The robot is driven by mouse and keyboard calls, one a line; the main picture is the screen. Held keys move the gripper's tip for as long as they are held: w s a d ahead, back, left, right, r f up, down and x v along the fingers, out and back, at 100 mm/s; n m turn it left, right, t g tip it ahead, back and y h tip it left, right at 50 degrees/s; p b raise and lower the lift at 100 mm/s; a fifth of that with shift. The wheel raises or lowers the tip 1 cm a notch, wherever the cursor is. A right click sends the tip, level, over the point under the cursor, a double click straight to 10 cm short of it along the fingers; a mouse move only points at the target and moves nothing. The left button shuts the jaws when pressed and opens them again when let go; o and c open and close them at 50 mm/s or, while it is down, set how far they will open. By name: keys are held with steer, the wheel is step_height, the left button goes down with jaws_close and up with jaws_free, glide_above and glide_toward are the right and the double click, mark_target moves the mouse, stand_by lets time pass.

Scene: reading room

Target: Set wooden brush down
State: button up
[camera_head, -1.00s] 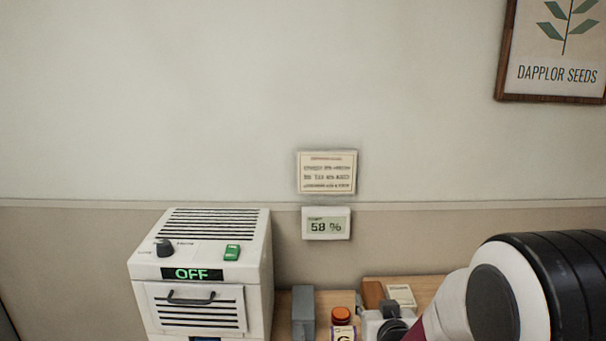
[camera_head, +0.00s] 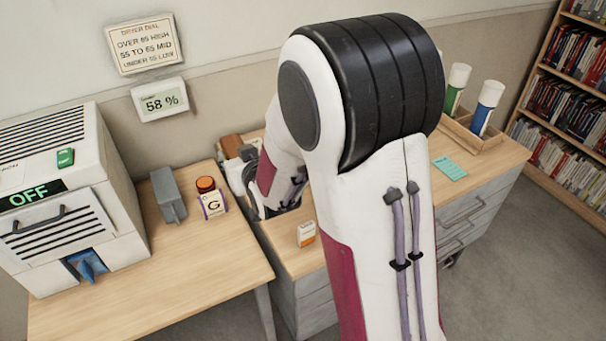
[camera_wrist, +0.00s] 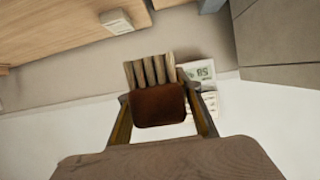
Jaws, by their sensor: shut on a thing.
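The wooden brush (camera_wrist: 168,160) shows in the wrist view, with a broad wooden body close to the camera, a reddish-brown band and pale bristles in thick strips beyond it. My gripper (camera_wrist: 161,104) is shut on it, one finger on each side of the brown band. The brush appears clear of any surface, with wall and desk behind it.
A white dryer reading OFF (camera_head: 75,195), a grey block (camera_head: 168,195) and a jar labelled G (camera_head: 212,203) stand on the left desk (camera_head: 200,285). A small orange-white box (camera_head: 306,234), a teal card (camera_head: 450,168) and a wooden holder with tubes (camera_head: 485,138) are on the drawer desk.

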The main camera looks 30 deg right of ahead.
steer(key=w+d+f, duration=0.1)
steer(key=d+f, duration=0.3)
steer(key=d, duration=0.7)
steer(key=w+d+f, duration=0.1)
steer(key=d+f, duration=0.3)
steer(key=d, duration=0.7)
steer(key=shift+w+d+f, duration=0.2)
steer(key=shift+w+d, duration=0.1)
steer(key=shift+f, duration=0.1)
steer(key=shift+f, duration=3)
steer(key=shift+f, duration=1.9)
steer(key=shift+f, duration=0.6)
